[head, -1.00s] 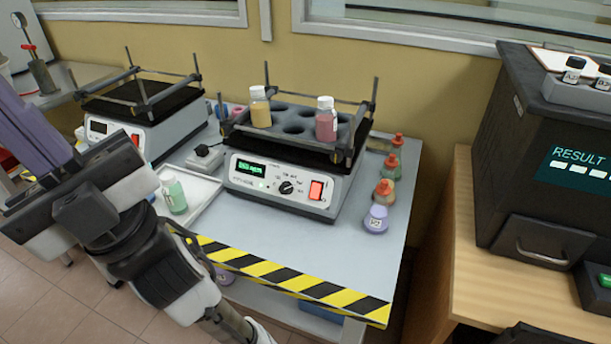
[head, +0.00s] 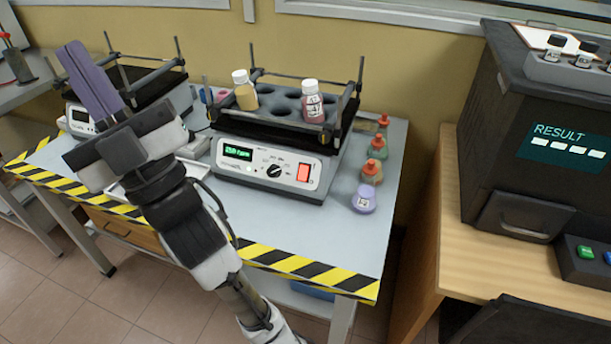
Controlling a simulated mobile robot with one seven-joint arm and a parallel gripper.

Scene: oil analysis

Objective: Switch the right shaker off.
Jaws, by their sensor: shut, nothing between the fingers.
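The right shaker (head: 225,167) stands on the grey table, with a lit green display (head: 238,152), a black knob (head: 274,171) and a glowing red rocker switch (head: 304,173) on its front. Its black rack holds a yellow bottle (head: 245,92) and a pink bottle (head: 312,101), both with white caps. My gripper (head: 80,62), with purple fingers, is shut and empty. It is in front of the left shaker in the picture, well left of the red switch and not touching it. My arm hides part of the left shaker and the tray.
The left shaker (head: 80,117) stands to the left. Several small bottles, including a lilac one (head: 364,199), line the table's right side. Striped tape (head: 310,270) marks the front edge. A wooden desk with a dark analyser (head: 500,150) stands to the right. The space before the right shaker's switch is clear.

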